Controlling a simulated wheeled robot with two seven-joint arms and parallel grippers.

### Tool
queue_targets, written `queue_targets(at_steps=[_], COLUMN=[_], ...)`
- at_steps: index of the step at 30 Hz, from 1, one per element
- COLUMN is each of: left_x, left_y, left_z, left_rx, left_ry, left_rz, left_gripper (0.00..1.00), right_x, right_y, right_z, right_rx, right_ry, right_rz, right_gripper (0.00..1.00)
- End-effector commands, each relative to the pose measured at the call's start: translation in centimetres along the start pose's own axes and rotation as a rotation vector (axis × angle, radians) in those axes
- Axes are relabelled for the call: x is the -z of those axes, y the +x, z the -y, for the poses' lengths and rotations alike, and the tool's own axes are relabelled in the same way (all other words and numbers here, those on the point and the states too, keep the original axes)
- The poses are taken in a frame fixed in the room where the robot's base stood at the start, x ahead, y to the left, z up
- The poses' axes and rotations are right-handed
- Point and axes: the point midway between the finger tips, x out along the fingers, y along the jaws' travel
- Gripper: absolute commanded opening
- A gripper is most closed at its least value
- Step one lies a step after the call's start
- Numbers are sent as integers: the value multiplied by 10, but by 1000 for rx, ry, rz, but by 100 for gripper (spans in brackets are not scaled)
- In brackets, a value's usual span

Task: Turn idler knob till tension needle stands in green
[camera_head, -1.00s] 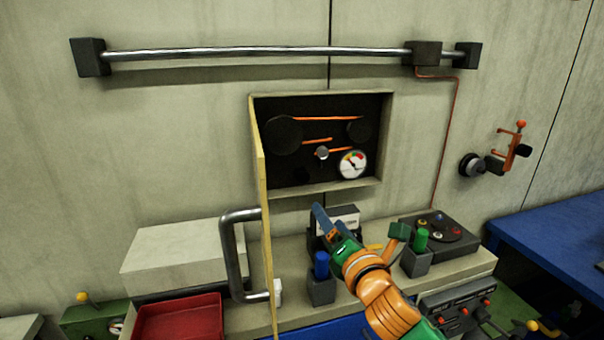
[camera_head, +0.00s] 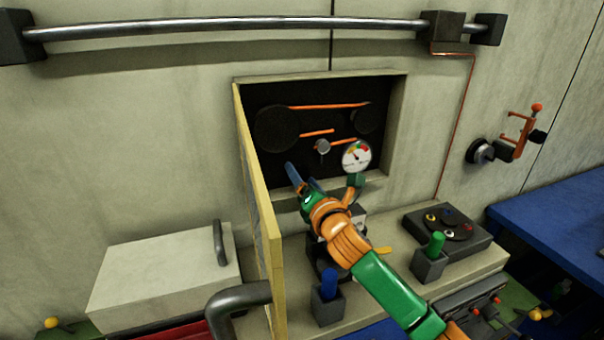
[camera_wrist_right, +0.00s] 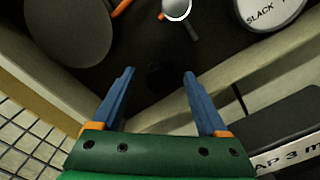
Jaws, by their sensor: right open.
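The idler knob (camera_head: 323,147) is a small round silver knob inside the dark recess (camera_head: 285,178), below the orange belts. It also shows at the top of the right wrist view (camera_wrist_right: 177,8). The tension gauge (camera_head: 356,157) is a white dial with coloured bands to the right of the knob. Its needle is too small to read surely. In the wrist view only the gauge's lower edge (camera_wrist_right: 268,12) shows, with the word SLACK. My right gripper (camera_head: 303,180) is open and empty at the recess's lower edge, below and left of the knob, apart from it. My left gripper is out of view.
A yellow-edged door (camera_head: 262,215) stands open at the recess's left side. Pulleys (camera_head: 284,128) sit behind the belts. A blue-handled holder (camera_head: 329,295) and a green-handled holder (camera_head: 430,262) stand on the ledge below. A rail (camera_head: 230,26) crosses the wall above.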

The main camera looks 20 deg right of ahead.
Motion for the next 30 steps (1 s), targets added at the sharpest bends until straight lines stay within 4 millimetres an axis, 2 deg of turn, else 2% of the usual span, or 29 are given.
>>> queue_targets(at_steps=[10,18,19,30], left_x=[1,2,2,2], left_y=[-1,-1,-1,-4], left_z=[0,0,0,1], left_rx=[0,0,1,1], left_ry=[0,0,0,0], left_rz=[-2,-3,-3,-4], left_gripper=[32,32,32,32], right_x=[0,0,0,-1], right_y=[6,5,5,5], right_z=[0,0,0,-1], right_rx=[-1,-1,-1,-2], right_ry=[0,0,0,71], right_rz=[-1,0,0,0], right_gripper=[76,4,0,0])
